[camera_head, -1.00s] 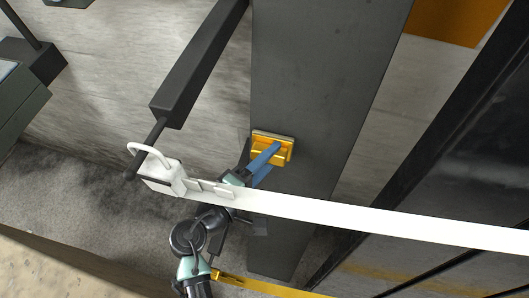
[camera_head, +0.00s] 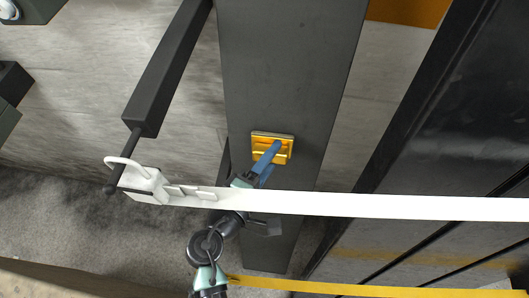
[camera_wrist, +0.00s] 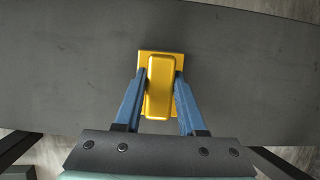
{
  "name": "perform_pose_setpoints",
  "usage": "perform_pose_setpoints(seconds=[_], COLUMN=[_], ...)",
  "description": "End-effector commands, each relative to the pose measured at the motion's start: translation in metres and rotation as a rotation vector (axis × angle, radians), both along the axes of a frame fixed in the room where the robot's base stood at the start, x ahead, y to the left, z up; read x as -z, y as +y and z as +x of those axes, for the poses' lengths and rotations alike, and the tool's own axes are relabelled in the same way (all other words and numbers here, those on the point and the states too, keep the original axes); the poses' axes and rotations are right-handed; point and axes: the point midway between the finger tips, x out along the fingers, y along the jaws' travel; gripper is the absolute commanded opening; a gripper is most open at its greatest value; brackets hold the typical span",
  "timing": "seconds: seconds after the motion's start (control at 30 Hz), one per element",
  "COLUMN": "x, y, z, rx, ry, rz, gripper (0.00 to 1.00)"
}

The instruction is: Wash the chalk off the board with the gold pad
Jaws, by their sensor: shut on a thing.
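The board (camera_head: 285,60) is a long dark grey panel in the middle of the head view. It also fills most of the wrist view (camera_wrist: 60,80). I see no clear chalk marks on its visible face. The gold pad (camera_head: 272,146) lies against the board's face, with a raised handle block that shows in the wrist view (camera_wrist: 160,88). My gripper (camera_wrist: 160,92) has its two blue fingers shut on the handle, one on each side. In the head view my gripper (camera_head: 268,158) reaches the pad from below. The pad's underside is hidden.
A white bar (camera_head: 400,206) crosses in front of the board's lower part, with a white padlock-shaped piece (camera_head: 143,184) at its left end. A yellow strip (camera_head: 370,290) runs below. A dark post (camera_head: 168,75) stands left, and dark glossy panels (camera_head: 440,110) stand right.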

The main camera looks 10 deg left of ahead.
Motion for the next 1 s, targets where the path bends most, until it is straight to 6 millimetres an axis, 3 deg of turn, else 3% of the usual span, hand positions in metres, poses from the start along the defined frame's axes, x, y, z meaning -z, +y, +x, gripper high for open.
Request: perform_pose_setpoints(seconds=[1.0], x=[0.000], y=[-0.044], z=[0.001], rx=[0.000], ry=[0.000], rz=[0.000], gripper=[0.00])
